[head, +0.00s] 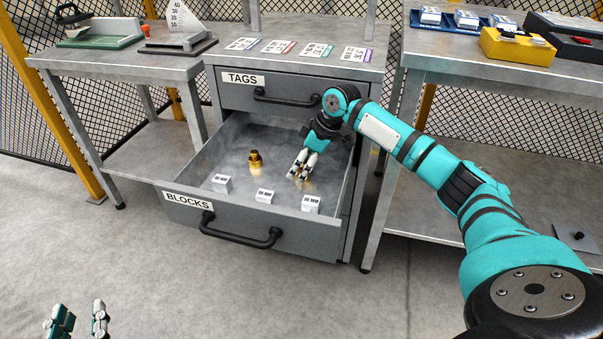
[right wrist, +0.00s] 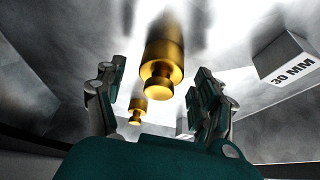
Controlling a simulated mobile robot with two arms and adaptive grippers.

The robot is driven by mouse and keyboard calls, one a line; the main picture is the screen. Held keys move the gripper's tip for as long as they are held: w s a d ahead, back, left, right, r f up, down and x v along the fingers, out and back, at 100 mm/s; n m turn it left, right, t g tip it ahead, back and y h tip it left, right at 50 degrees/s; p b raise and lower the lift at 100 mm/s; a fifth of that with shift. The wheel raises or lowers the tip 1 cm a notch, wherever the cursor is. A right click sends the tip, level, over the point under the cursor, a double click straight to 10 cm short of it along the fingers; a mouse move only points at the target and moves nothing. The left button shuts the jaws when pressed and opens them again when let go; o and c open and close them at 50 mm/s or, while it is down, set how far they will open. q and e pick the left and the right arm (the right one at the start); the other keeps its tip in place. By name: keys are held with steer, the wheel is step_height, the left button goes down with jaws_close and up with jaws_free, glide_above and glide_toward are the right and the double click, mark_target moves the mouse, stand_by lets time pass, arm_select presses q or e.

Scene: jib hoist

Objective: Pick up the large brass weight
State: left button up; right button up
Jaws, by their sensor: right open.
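Two brass weights are in the open drawer. One (head: 255,160) stands in the middle of the drawer, clear of both grippers. The other is mostly hidden by my right gripper (head: 298,174) in the head view. In the right wrist view, this nearer brass weight (right wrist: 164,55) looks larger and shows between the open fingers of my right gripper (right wrist: 155,85). A second brass weight (right wrist: 138,108) looks smaller there. I cannot tell whether the fingers touch the nearer weight. My left gripper (head: 76,320) is open and empty, low at the left, over the floor.
The drawer (head: 185,208), labelled BLOCKS, has several white blocks (head: 265,196) along its front. A block marked 30 MM (right wrist: 286,60) shows in the right wrist view. The drawer walls surround my right gripper. The TAGS drawer (head: 243,92) above is shut.

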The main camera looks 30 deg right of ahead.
steer(key=shift+w+a+f, duration=0.1)
steer(key=shift+f, duration=0.1)
jaws_close()
steer(key=shift+r, duration=0.1)
